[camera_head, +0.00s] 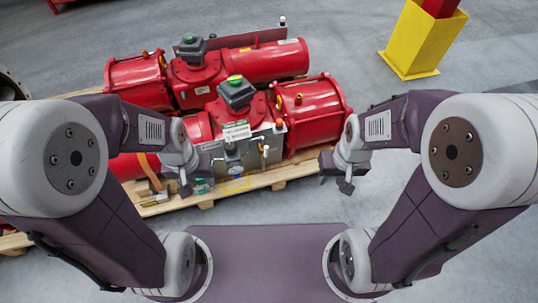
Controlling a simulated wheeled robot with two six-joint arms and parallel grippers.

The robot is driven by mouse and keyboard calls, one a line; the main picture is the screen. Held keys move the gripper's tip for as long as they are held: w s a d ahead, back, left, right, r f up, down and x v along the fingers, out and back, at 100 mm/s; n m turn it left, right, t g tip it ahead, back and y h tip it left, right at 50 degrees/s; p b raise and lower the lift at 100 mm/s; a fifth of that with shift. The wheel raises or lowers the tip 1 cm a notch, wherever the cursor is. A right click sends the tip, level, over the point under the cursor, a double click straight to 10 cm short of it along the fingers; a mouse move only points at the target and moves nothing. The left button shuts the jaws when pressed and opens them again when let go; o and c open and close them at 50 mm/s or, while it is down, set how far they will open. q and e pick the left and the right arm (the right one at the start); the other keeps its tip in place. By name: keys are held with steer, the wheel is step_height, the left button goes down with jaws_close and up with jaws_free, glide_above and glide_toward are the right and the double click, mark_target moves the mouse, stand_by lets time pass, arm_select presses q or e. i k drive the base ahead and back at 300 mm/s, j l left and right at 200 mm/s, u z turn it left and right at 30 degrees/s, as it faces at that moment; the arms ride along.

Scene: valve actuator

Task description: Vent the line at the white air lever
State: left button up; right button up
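The red valve actuator (312,118) lies on a wooden pallet ahead of me, with a grey control panel on its near side. A small white piece (265,150) on the panel, right of a round gauge (233,167), looks like the white air lever; it is too small to tell its position. My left gripper (195,183) is left of the panel, near the pallet's front edge, its fingers seemingly apart. My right gripper (336,182) is right of the panel, its fingers apart and empty. Neither gripper visibly touches the white piece.
A second red actuator (278,62) lies behind the first. The wooden pallet (290,174) runs under them. A yellow post base (424,40) stands at the back right. The grey floor between my arms and the pallet is clear.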

mark_target(266, 154)
steer(key=i+l+u, duration=0.2)
steer(key=l+u, duration=0.25)
steer(key=i+l+u, duration=0.2)
steer(key=u, duration=0.25)
steer(key=l+u, duration=0.9)
steer(key=l, duration=0.15)
steer(key=l+u, duration=0.45)
